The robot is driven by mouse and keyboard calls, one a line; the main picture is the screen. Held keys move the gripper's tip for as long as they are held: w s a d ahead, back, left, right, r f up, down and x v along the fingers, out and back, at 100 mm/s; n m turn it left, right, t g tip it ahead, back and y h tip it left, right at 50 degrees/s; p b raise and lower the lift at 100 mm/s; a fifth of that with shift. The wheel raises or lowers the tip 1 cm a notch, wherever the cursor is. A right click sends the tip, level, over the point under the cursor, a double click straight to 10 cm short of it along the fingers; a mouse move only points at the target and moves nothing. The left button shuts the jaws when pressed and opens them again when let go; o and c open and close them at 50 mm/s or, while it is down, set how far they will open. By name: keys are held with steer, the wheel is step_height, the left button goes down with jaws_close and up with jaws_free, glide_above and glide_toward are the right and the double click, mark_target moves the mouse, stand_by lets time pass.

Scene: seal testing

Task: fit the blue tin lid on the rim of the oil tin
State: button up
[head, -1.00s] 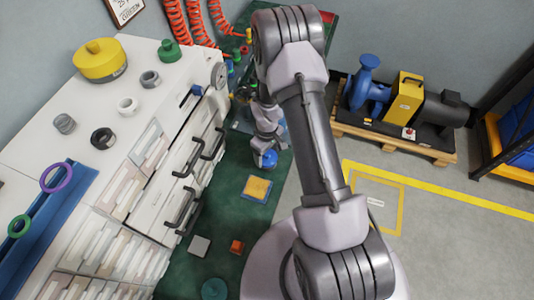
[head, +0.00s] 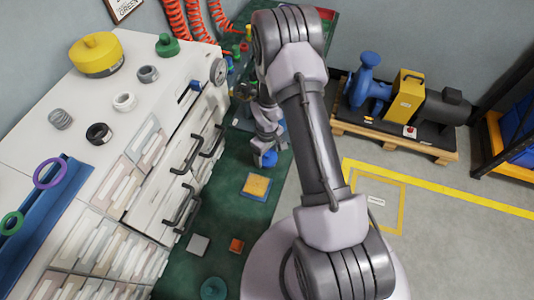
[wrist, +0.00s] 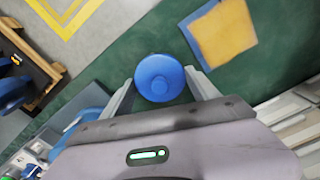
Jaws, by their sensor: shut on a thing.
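The blue tin lid (wrist: 159,78) is round with a raised centre and sits between the fingers of my gripper (wrist: 159,88) in the wrist view. The jaws are shut on it. In the head view the lid (head: 269,158) is partly hidden by my gripper (head: 264,160), above the green surface. A blue round shape (wrist: 86,108) lies at the lower left of the wrist view, mostly hidden behind my gripper body. I cannot tell whether it is the oil tin, and its rim is not clearly visible.
A yellow square pad with a blue border (head: 257,187) lies near the gripper. The white cabinet (head: 60,85) with protruding handles stands left. A pump on a pallet (head: 400,140) stands right.

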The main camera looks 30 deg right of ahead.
mark_target(267, 154)
steer(key=shift+f+b, duration=0.5)
steer(key=shift+f, duration=0.2)
steer(key=o, duration=1.4)
steer(key=shift+r, duration=0.15)
step_height(267, 154, up, 7)
steer(key=p, duration=0.5)
